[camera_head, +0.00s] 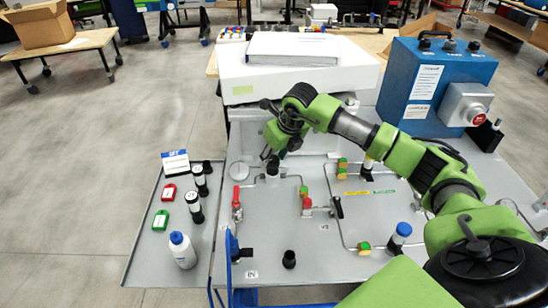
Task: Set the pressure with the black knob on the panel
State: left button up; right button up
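The grey panel (320,228) carries pipes, valves and gauges. A black knob (272,170) stands upright on it at the upper left. My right gripper (273,155) comes in from the right and points down just above this knob. Its fingers look apart, with nothing seen between them; whether they touch the knob is too small to tell. A second black knob-like part (289,260) stands near the panel's front edge. My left gripper is not in view.
A red-handled valve (237,198) and a black-handled valve (338,207) stand near the knob. A side tray (145,250) holds a white bottle (182,250), dark vials and tags. A blue box (437,80) and a white device (290,75) stand behind.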

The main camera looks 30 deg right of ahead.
jog(key=v, duration=1.2)
dwell(0.6)
